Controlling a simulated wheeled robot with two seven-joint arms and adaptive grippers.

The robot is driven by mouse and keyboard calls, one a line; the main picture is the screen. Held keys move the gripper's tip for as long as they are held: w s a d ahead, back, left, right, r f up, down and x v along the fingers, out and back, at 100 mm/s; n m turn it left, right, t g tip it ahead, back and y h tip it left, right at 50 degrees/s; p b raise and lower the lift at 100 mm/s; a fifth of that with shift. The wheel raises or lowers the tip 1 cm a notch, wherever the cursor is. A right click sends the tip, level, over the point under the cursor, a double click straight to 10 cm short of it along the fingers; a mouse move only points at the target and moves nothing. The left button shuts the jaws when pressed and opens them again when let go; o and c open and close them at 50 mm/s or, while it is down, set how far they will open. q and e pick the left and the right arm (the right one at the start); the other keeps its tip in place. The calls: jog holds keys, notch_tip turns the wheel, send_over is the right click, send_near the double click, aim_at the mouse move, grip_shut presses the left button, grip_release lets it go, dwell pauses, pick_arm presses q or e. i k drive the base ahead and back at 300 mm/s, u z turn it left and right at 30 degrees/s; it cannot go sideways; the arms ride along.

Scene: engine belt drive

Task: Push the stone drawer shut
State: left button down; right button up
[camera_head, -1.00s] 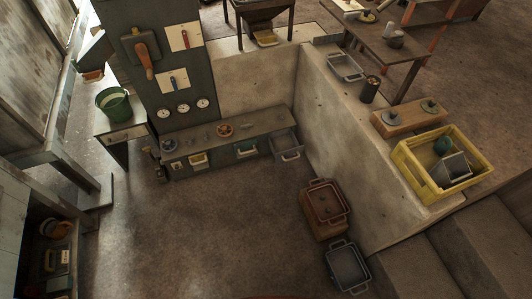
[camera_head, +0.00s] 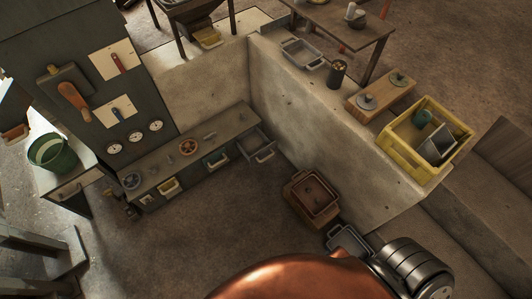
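A grey drawer (camera_head: 257,147) at the right end of the low bench (camera_head: 190,150) stands pulled out, with its handle facing the open floor; it looks like the stone drawer, though I cannot read any label on it. Its right side is close to the pale wall. A copper and dark metal part of my own arm shows at the bottom of the head view, well apart from the drawer. Neither of my grippers is in view.
A brown bin (camera_head: 311,196) and a grey tray (camera_head: 349,240) stand on the floor along the pale wall (camera_head: 310,115). A yellow crate (camera_head: 428,140) sits on the wall's ledge. A green bucket (camera_head: 49,152) stands on a side table at left. The floor before the bench is clear.

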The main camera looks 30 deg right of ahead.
aim_at(254, 145)
jog(key=z, duration=0.7)
jog(key=i, duration=0.85)
jog(key=z, duration=0.95)
